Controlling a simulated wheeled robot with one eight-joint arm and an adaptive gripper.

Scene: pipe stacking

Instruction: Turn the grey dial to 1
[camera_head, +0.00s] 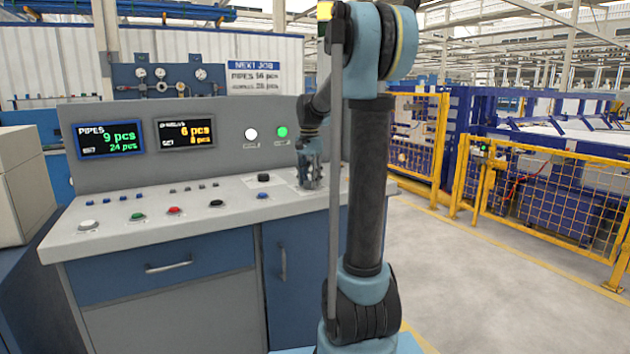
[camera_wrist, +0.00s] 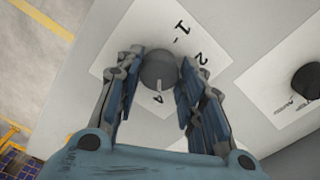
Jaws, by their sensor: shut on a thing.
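The grey dial (camera_wrist: 158,70) is round and sits on a white label plate (camera_wrist: 139,27) in the wrist view. Dark numbers 1, 2 and 4 show around it; other marks are hidden by the fingers. A pale pointer line on the dial's near edge faces towards the 4, away from the 1. My gripper (camera_wrist: 160,74) is shut on the dial, with one blue-padded finger on each side of it. In the head view my gripper (camera_head: 309,178) is down at the right end of the console top, and the dial is hard to make out there.
A black knob (camera_wrist: 306,80) on its own label is right of the dial; it also shows in the head view (camera_head: 263,178). Several buttons line the console top (camera_head: 200,225). Two screens (camera_head: 109,138) stand behind. Yellow fencing (camera_head: 550,190) is at right, beyond open floor.

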